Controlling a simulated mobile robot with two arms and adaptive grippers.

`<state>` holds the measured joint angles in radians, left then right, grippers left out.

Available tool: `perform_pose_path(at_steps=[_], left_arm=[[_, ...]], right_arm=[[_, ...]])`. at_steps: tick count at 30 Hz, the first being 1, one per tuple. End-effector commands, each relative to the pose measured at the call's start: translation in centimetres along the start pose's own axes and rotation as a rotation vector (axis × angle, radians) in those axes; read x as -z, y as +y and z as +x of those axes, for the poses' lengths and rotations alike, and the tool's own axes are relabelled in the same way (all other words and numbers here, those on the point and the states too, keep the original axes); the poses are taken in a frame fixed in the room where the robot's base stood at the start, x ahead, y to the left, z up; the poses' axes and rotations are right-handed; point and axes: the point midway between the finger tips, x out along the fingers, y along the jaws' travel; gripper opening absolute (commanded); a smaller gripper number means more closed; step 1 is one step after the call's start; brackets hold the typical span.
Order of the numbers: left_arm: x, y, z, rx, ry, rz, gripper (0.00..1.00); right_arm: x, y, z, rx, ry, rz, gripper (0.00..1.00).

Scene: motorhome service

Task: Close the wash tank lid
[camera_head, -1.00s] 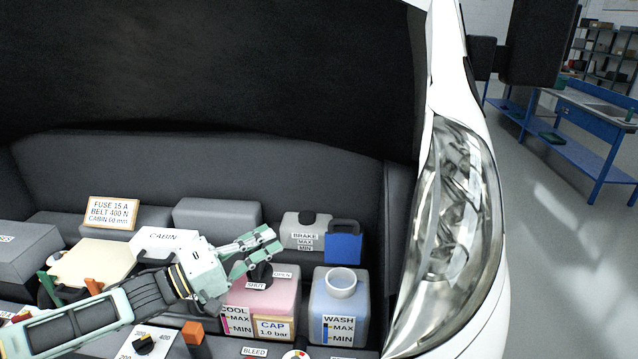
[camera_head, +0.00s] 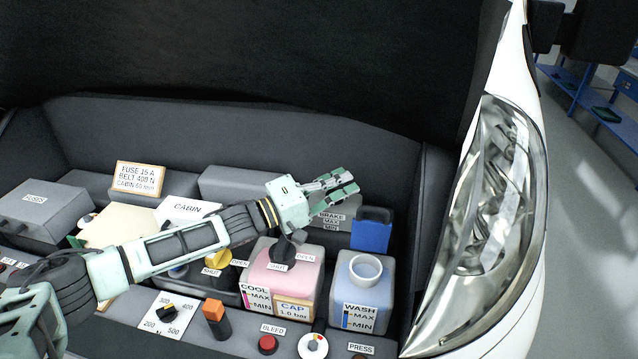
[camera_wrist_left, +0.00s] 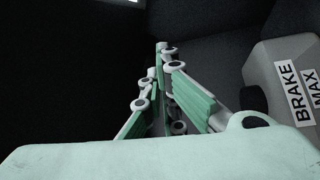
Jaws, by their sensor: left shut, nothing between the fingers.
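The wash tank (camera_head: 360,295) stands at the right of the engine bay. It is pale with blue contents, and its round white filler neck (camera_head: 366,268) is uncovered. Its blue lid (camera_head: 372,232) stands upright behind the neck, open. My left gripper (camera_head: 347,188) is shut and empty, up and to the left of the blue lid, over the brake reservoir in the picture. In the left wrist view its fingers (camera_wrist_left: 172,100) point away with nothing between them. The lid does not show in the wrist view. My right gripper is not in view.
The brake reservoir (camera_head: 333,222) is left of the lid, and it shows in the wrist view (camera_wrist_left: 285,80). The pink coolant tank (camera_head: 278,270) with a black cap (camera_head: 283,250) is left of the wash tank. The headlight (camera_head: 490,230) bounds the right side. Knobs and buttons line the front.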

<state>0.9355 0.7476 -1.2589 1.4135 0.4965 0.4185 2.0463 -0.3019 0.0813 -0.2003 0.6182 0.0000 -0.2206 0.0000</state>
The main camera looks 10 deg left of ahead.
Motion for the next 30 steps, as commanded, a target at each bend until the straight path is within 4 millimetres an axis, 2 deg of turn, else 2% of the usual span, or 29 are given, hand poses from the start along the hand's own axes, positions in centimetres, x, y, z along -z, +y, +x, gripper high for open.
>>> perform_pose_path(at_steps=[1, 4, 9, 17, 30], left_arm=[[-0.9, 0.1, -0.7, 0.005, -0.002, -0.007, 0.0], [-2.0, 0.1, -1.1, 0.004, -0.001, -0.006, 0.0], [-3.2, 0.0, -1.5, 0.003, -0.001, -0.003, 0.0], [-3.6, -0.2, -1.7, 0.003, 0.0, -0.002, 0.0], [-3.9, -0.2, -1.9, -0.021, 0.0, 0.027, 0.0]], right_arm=[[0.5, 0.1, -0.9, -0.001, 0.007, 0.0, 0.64], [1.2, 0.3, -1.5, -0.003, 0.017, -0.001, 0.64], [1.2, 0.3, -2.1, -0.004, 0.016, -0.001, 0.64], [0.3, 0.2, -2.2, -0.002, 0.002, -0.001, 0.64], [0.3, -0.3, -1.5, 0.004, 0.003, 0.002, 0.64]])
